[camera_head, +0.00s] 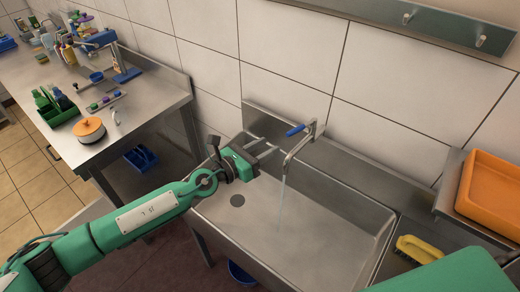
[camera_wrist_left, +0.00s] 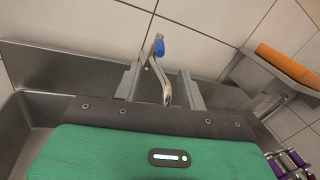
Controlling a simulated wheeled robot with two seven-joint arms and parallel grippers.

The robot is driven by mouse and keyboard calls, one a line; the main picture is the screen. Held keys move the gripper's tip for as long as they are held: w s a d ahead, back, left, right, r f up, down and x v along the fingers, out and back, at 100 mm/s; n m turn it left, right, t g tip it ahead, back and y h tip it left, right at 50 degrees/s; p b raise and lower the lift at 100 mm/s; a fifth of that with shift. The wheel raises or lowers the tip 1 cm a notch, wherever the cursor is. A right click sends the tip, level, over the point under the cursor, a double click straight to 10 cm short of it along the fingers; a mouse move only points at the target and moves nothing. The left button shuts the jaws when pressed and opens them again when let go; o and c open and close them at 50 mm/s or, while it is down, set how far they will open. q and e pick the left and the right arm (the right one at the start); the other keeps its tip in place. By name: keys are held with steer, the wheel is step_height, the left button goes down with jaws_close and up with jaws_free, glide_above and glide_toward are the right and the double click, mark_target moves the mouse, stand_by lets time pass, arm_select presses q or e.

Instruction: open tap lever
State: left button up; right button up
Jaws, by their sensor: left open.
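The tap (camera_head: 303,146) is a metal wall tap above the sink, with a blue lever (camera_head: 296,130) on top. A thin stream of water falls from its spout into the sink basin (camera_head: 310,225). My left gripper (camera_head: 272,149) is open and empty, just left of the tap. In the left wrist view the tap (camera_wrist_left: 162,84) shows between and beyond the two fingers (camera_wrist_left: 160,86), with the blue lever (camera_wrist_left: 160,47) above fingertip level. No contact shows. A green part of my right arm is at the lower right; its gripper is not visible.
An orange tray (camera_head: 490,195) sits on a ledge at the right, with a yellow brush (camera_head: 420,249) below it. A steel rail with hooks (camera_head: 410,18) is on the tiled wall. A cluttered steel counter (camera_head: 140,112) stands at the left.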

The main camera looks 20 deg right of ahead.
arm_select(q)
steer(key=shift+s+a, duration=0.3)
steer(key=shift+a, duration=0.3)
